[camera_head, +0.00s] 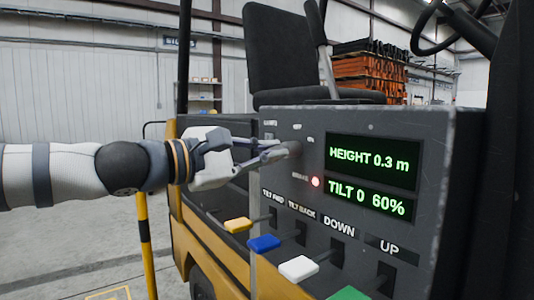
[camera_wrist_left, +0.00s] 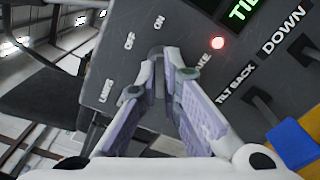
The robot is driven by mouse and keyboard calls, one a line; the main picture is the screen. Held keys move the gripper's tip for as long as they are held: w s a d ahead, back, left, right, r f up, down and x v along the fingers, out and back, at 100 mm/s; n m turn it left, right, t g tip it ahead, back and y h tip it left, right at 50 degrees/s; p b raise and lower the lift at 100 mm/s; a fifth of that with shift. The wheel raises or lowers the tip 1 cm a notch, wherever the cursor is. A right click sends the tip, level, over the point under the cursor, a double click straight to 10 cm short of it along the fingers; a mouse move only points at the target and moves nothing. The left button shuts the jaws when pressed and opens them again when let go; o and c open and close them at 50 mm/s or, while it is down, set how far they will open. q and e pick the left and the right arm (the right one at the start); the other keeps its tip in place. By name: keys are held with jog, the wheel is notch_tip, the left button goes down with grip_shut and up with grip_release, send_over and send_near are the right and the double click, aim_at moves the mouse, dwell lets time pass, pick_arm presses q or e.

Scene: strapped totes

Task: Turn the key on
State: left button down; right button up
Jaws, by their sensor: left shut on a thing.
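A dark grey key (camera_head: 295,149) sits in the upper left of the forklift's control panel (camera_head: 440,150), below the OFF and ON labels. My left gripper (camera_head: 283,152) comes in from the left with its fingertips at the key. In the left wrist view my left gripper (camera_wrist_left: 163,68) is shut on the key (camera_wrist_left: 156,53), whose end shows between the fingertips. The fingers hide part of the key, and I cannot tell its exact angle. My right gripper is in neither view.
A red lamp (camera_head: 315,182) glows beside the key, and a green display (camera_head: 372,162) reads HEIGHT 0.3 m. Below are yellow (camera_head: 237,225), blue (camera_head: 264,243), white (camera_head: 299,268) and green (camera_head: 348,293) levers. A black seat (camera_head: 290,50) stands behind the panel.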

pick_arm(q)
jog(key=c, duration=1.8)
grip_release()
jog(key=shift+o, duration=0.2)
